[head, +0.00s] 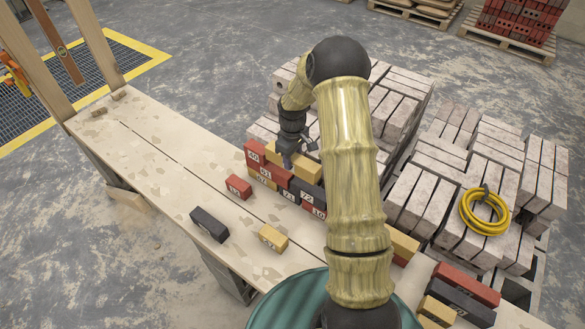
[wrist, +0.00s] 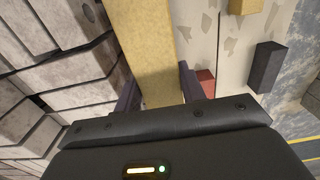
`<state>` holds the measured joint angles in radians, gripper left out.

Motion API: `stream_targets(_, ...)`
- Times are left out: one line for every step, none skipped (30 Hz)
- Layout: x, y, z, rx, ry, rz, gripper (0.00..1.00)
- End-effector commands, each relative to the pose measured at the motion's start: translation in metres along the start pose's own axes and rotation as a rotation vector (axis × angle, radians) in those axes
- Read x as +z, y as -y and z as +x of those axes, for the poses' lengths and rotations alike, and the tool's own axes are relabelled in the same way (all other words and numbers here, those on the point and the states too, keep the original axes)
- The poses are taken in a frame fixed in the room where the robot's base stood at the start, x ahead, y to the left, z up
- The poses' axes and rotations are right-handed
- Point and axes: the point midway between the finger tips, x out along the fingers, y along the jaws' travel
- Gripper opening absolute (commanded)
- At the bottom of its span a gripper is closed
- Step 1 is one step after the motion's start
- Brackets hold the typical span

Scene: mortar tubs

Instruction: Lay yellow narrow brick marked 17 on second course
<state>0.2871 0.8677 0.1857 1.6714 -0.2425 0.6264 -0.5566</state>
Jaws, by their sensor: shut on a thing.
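My gripper (head: 287,158) is low over the wall of bricks on the plank bench. In the wrist view my gripper (wrist: 158,82) has a finger on each side of a long yellow brick (wrist: 145,45) and is shut on it. In the head view yellow shows on both sides of the gripper, at the wall's top; the right part of this yellow brick (head: 308,169) is clear. No 17 can be read on it. The wall (head: 265,174) has red, yellow and dark numbered bricks. My arm hides its right part. I cannot tell whether the held brick touches the wall.
A red brick (head: 238,187), a dark brick (head: 209,224) and a yellow brick (head: 273,238) lie apart on the bench (head: 150,160). Grey block stacks (head: 415,195) stand close behind, with a yellow hose coil (head: 484,210). More bricks (head: 467,285) lie at lower right. The bench's left part is mostly clear.

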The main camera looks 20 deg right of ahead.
Motion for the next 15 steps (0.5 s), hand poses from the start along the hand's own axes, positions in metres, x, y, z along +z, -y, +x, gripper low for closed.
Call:
stream_targets(-0.001, 0.0, 0.005, 0.001, -0.001, -0.001, 0.0)
stream_targets(-0.001, 0.0, 0.007, 0.001, -0.001, -0.001, 0.0)
stream_targets(-0.001, -0.001, 0.009, 0.002, -0.002, -0.001, 0.0)
stream_targets(-0.001, -0.001, 0.01, 0.003, -0.002, -0.001, 0.0)
stream_targets(-0.001, -0.001, 0.011, 0.003, -0.003, -0.001, 0.0)
stream_targets(-0.001, -0.001, 0.011, 0.004, -0.003, -0.001, 0.0)
stream_targets(-0.001, -0.001, 0.011, 0.004, -0.003, -0.001, 0.0)
stream_targets(-0.001, -0.001, 0.011, 0.004, -0.003, -0.001, 0.0)
stream_targets(-0.001, -0.001, 0.011, 0.004, -0.003, -0.001, 0.0)
stream_targets(-0.001, -0.001, 0.011, 0.004, -0.003, -0.001, 0.0)
stream_targets(-0.001, -0.001, 0.011, 0.004, -0.003, -0.001, 0.0)
stream_targets(-0.001, -0.001, 0.011, 0.004, -0.003, -0.001, 0.0)
stream_targets(-0.001, -0.001, 0.012, 0.003, -0.003, -0.001, 0.0)
stream_targets(-0.001, -0.001, 0.013, 0.003, -0.002, -0.001, 0.0)
stream_targets(-0.001, -0.001, 0.016, 0.002, -0.002, -0.001, 0.0)
